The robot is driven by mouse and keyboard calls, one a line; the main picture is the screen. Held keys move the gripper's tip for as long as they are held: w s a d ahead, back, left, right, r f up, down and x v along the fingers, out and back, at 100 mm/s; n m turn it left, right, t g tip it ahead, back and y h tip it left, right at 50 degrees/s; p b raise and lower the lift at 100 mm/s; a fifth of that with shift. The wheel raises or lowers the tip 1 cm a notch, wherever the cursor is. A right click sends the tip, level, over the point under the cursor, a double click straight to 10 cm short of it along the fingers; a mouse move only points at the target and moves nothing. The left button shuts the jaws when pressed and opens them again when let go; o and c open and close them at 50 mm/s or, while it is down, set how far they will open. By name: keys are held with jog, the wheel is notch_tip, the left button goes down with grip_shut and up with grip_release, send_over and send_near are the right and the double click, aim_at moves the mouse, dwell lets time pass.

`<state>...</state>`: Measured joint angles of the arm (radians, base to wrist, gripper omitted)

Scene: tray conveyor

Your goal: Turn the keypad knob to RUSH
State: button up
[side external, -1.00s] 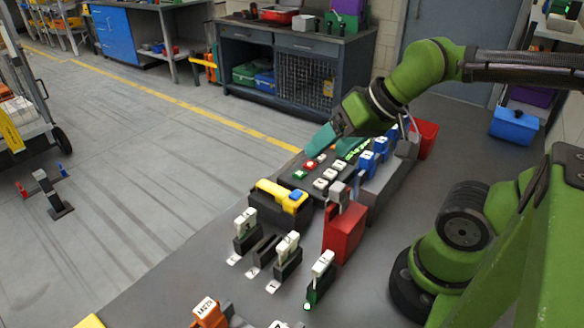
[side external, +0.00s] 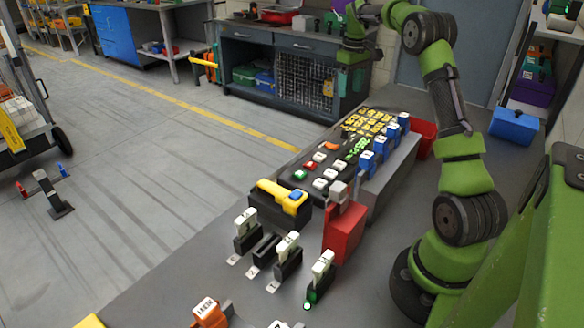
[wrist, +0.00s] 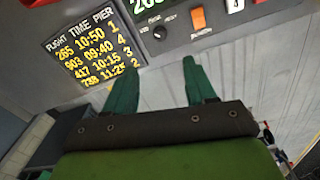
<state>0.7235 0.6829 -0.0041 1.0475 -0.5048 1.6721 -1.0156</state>
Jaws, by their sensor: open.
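The dark keypad panel (side external: 322,163) lies across the bench in the side external view, with green digits, an orange piece and several white keys. In the wrist view its edge runs along the top, and a small black knob (wrist: 160,33) sits left of an orange switch (wrist: 198,18). The lettering around the knob is too small to read surely, so I cannot tell its setting. My gripper (wrist: 158,66) is open and empty, its two teal fingers apart below the knob in the picture and not touching it. In the side external view it is raised beyond the panel's far end.
A yellow-lettered flight board (wrist: 93,47) lies left of the knob. Blue labelled blocks (side external: 367,161) line the panel's right side. A red box (side external: 344,230), a yellow-handled scanner-like item (side external: 282,194) and white-topped holders (side external: 288,246) stand nearer. Open floor lies left of the bench.

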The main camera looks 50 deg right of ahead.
notch_tip(320, 180, up, 2)
jog(key=r+n, duration=0.1)
jog(key=n, duration=0.1)
send_near(345, 134)
jog(key=f, duration=0.5)
jog(key=d+f, duration=0.1)
jog(key=f, duration=0.2)
jog(key=shift+w+d+f, duration=0.15)
jog(key=shift+w+f, duration=0.05)
jog(key=shift+w, duration=0.2)
grip_shut()
